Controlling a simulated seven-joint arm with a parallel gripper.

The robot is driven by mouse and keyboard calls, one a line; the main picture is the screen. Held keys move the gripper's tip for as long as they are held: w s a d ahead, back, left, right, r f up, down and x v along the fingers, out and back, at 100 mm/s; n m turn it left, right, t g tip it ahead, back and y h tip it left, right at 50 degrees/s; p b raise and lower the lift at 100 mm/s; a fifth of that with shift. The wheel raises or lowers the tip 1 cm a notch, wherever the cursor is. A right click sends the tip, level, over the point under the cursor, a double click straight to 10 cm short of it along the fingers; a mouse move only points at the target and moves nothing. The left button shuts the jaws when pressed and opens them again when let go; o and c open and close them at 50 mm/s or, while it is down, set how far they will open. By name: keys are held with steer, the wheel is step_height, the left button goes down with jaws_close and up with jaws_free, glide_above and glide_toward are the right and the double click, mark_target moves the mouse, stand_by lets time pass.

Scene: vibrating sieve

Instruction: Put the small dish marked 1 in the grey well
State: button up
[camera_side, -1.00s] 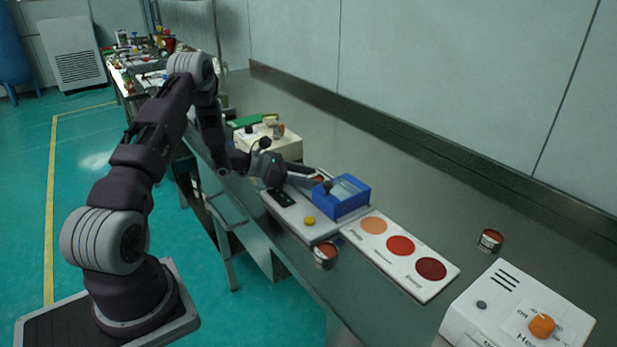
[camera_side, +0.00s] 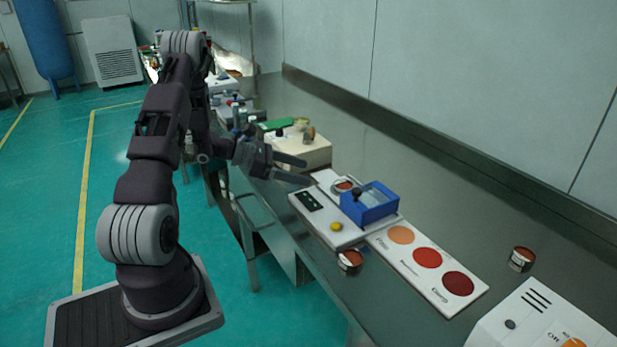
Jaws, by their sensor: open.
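A small dish (camera_side: 344,185) with reddish-brown contents sits in a round grey seat (camera_side: 334,190) on the white machine, left of the blue box (camera_side: 368,205). A second small dish (camera_side: 350,260) stands by the machine's front corner. A third (camera_side: 521,258) stands at the right. I cannot read a number on any dish, so I cannot tell which is marked 1. My gripper (camera_side: 306,172) is open and empty, with its two fingers apart. It hangs to the upper left of the dish on the machine, clear of it.
A white card (camera_side: 425,262) with three coloured circles lies right of the machine. A white box with an orange knob (camera_side: 573,343) is at the lower right. A cream box (camera_side: 300,150) with small items stands behind my gripper. The bench along the wall is clear.

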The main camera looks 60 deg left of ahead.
steer(key=d+r+m+g+h, duration=0.25)
steer(key=d+r+m, duration=0.35)
steer(key=d, duration=0.4)
steer(key=d+r+m+g+h, duration=0.2)
steer(key=d+r+m+g, duration=0.3)
steer(key=d, duration=0.4)
steer(key=s+d+r+m+g+y, duration=0.3)
steer(key=s+d+r+m, duration=0.3)
steer(key=s+d+m, duration=0.45)
steer(key=s+r+m+t+y, duration=0.1)
steer(key=s+m+t+y, duration=0.2)
steer(key=s+m+y, duration=0.3)
steer(key=s+m, duration=0.3)
steer(key=s, duration=0.3)
steer(key=shift+s+a+m+t+y, duration=0.2)
steer(key=shift+a+m+t+y, duration=0.05)
steer(key=shift+m+t+y, duration=0.1)
